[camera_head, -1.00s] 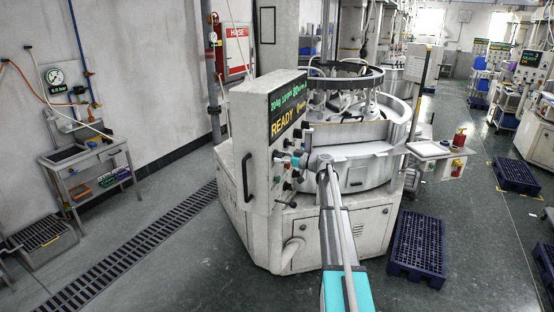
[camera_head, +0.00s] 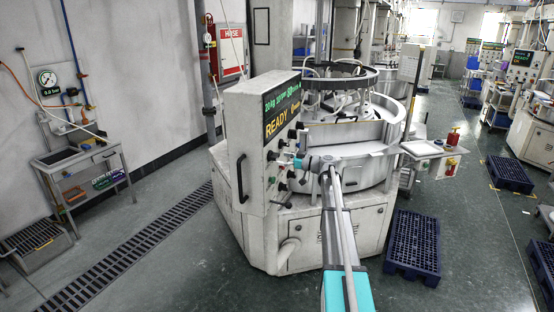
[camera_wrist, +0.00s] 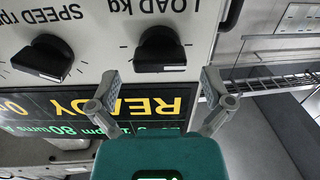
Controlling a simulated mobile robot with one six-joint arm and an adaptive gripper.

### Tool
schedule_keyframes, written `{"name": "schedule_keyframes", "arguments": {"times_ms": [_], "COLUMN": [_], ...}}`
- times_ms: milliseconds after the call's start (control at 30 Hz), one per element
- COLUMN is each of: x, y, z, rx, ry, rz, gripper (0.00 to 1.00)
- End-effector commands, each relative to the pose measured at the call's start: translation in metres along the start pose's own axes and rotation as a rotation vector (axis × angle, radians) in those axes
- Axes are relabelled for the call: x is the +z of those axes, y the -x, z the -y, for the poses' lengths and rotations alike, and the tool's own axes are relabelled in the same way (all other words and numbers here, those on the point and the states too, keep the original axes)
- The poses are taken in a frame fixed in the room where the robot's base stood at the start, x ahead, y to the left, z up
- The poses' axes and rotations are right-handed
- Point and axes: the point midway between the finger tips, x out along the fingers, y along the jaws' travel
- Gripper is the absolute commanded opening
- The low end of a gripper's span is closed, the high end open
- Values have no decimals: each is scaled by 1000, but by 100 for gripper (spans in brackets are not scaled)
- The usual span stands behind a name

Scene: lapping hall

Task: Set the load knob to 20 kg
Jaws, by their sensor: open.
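The load knob (camera_wrist: 160,50) is black, under the upside-down label LOAD kg in the wrist view. My gripper (camera_wrist: 161,78) is open, its two fingers apart on either side of the knob's lower edge in the picture. No contact with the knob shows. The display (camera_wrist: 100,105) reads READY, partly hidden by my gripper body. In the head view my gripper (camera_head: 291,162) is at the knob side of the control panel (camera_head: 250,175). The display there (camera_head: 282,108) has a small green line that seems to start with 20 kg.
The speed knob (camera_wrist: 42,60) sits left of the load knob in the wrist view. Several other knobs and buttons line the panel edge near my gripper. A round lapping machine (camera_head: 350,135) stands behind it. A blue pallet (camera_head: 414,245) lies on the floor to the right.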

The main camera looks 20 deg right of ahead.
Motion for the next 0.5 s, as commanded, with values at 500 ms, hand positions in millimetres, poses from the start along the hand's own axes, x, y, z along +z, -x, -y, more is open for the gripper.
{"name": "schedule_keyframes", "arguments": {"times_ms": [500], "x": [0], "y": [78], "z": [1], "rx": [1], "ry": [0], "rz": [1], "gripper": [100]}}
